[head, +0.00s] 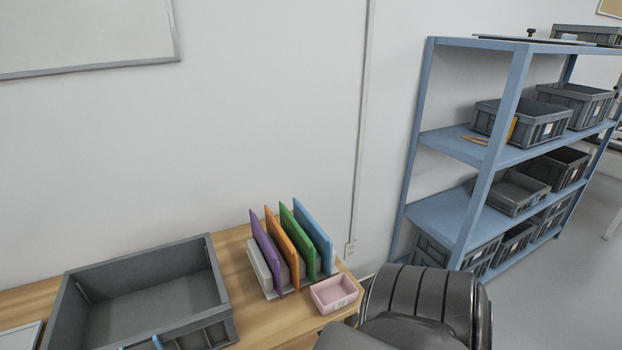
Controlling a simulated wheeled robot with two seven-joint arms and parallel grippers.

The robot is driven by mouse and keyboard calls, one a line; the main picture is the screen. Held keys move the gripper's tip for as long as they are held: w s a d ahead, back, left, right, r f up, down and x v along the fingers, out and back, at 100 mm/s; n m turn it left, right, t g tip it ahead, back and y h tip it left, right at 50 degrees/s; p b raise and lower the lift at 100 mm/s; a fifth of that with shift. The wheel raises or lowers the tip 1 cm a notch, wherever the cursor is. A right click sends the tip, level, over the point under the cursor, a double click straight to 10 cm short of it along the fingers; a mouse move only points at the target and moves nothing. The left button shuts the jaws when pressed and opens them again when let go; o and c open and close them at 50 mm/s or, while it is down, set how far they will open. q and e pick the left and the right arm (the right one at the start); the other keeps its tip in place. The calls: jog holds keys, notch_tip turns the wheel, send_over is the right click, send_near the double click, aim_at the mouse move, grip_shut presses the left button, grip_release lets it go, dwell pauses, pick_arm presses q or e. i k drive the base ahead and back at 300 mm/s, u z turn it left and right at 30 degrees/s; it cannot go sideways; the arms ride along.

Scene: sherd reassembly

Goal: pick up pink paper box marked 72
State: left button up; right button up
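A small open pink box (335,293) sits at the right front corner of the wooden table, just in front of a rack of coloured folders. A small pale label shows on its front side, but the marking is too small to read. The box looks empty. Neither of my grippers shows in the head view.
The folder rack (262,270) holds purple, orange, green and blue folders upright. A large grey crate (210,265) stands on the table (235,247) at left. A dark chair (420,295) is close by the box's right. Blue shelves (440,210) with grey bins stand at right.

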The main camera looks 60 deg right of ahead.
aim_at(330, 294)
jog(key=z, duration=3.65)
jog(key=i, duration=2.7)
jog(key=u, duration=3.8)
